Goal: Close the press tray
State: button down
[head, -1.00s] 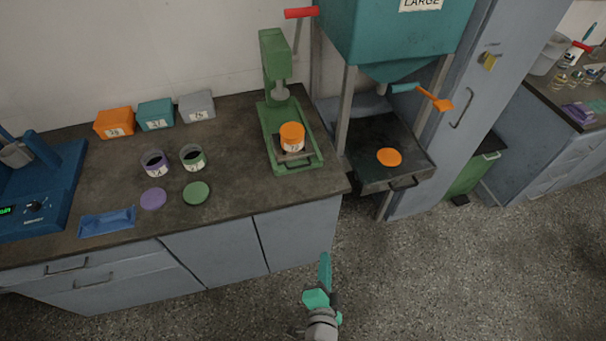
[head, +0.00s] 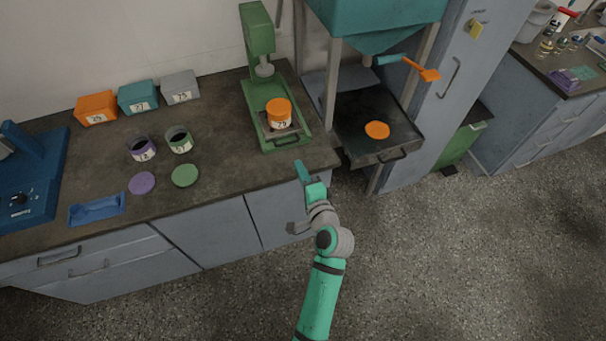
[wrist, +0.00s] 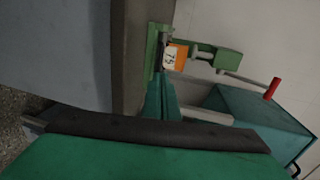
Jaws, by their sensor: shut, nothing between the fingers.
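The green press (head: 257,40) stands on the counter, its ram (head: 264,70) raised. Its grey tray (head: 291,132) is slid forward along the green base. An orange-lidded jar (head: 279,114) with a white numbered label stands upright on the tray, in front of the ram and not under it. My gripper (head: 300,168) is shut and empty, just in front of the counter edge, below and slightly right of the tray, apart from it. In the wrist view, the jar (wrist: 177,55) and press (wrist: 225,60) lie beyond my fingers (wrist: 160,95); the tray is mostly hidden there.
A teal hopper (head: 375,20) on grey legs stands right of the press, with an orange disc (head: 377,130) on its dark pan (head: 350,150). Floor in front is clear.

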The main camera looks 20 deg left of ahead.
aim_at(288, 144)
jog(key=x, duration=0.8)
jog(key=shift+w+a+f, duration=0.1)
jog(key=shift+w, duration=0.3)
jog(key=shift+a, duration=0.15)
